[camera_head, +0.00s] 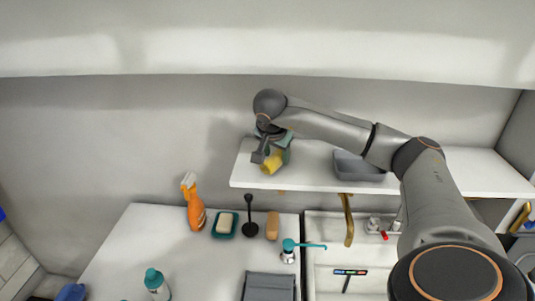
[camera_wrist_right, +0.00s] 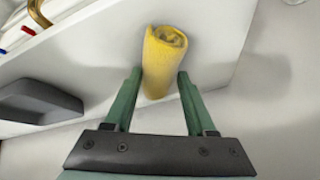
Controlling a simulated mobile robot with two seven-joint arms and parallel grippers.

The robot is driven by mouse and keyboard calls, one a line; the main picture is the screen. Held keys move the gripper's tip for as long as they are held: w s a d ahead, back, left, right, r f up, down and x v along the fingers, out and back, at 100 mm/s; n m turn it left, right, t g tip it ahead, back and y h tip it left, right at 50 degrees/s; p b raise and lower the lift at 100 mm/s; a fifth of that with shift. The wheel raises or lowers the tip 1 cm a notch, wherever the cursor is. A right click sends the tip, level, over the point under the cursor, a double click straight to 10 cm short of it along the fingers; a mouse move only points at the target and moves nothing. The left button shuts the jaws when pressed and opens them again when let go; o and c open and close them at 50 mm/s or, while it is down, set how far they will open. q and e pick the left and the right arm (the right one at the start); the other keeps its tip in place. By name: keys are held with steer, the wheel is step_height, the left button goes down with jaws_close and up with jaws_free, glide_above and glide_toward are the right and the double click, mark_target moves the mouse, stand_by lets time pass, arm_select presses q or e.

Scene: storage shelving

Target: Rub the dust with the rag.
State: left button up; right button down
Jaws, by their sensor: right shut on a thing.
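A rolled yellow rag (camera_head: 272,162) is at the left end of the white shelf (camera_head: 320,172). My right gripper (camera_head: 270,152) reaches down to it from above, shut on the rag. In the right wrist view the rag (camera_wrist_right: 163,60) lies between the green fingers of the gripper (camera_wrist_right: 160,77), its rolled end pointing away, over the white shelf surface. I cannot tell whether the rag touches the shelf. I cannot make out any dust. My left gripper is not in view.
A grey tray (camera_head: 358,167) stands on the shelf right of the rag. Below are an orange spray bottle (camera_head: 194,207), a soap dish (camera_head: 225,225), a black-handled tool (camera_head: 250,220), a brush (camera_head: 272,226) and a sink with a brass faucet (camera_head: 347,220). The shelf between rag and tray looks clear.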

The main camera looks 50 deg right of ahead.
steer(key=shift+s+d, duration=1.3)
steer(key=shift+s, duration=0.3)
steer(key=shift+s+d+b, duration=0.75)
steer(key=shift+s+d, duration=0.35)
steer(key=shift+s, duration=0.3)
steer(key=shift+s+d+b, duration=0.7)
steer(key=shift+s+d, duration=0.4)
steer(key=shift+s, duration=0.3)
step_height(320, 180, up, 2)
steer(key=shift+r+p, duration=0.1)
steer(key=shift+p, duration=0.95)
step_height(320, 180, up, 2)
steer(key=shift+r+p, duration=0.15)
steer(key=shift+p, duration=0.65)
steer(key=shift+r, duration=0.75)
